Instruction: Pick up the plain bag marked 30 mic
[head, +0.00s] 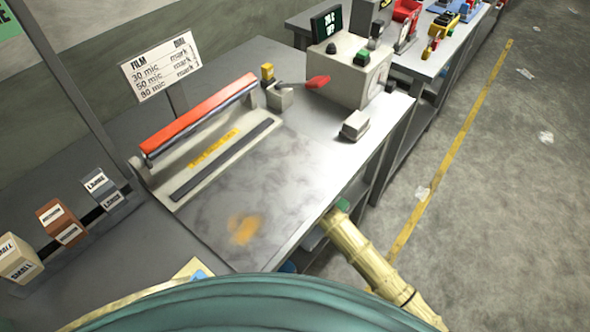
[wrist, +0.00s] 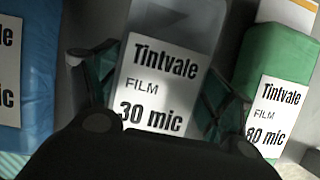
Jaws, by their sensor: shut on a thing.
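The plain grey bag (wrist: 178,16) stands in the middle of the wrist view. Its white label reads "Tintvale FILM 30 mic". My gripper (wrist: 162,95) has one finger on each side of this bag and is shut on it. The bag's lower part is hidden behind my gripper's dark body. In the head view neither the bag nor the fingertips can be made out; my arm reaches in at the right edge of the steel bench (head: 300,185).
A green bag marked 80 mic (wrist: 282,55) stands close on the right. A blue bag (wrist: 42,55) stands on the left, its number cut off. In the head view, the bench top carries a sealer with a red bar (head: 195,120) and a dial machine (head: 350,72). Floor to the right is open.

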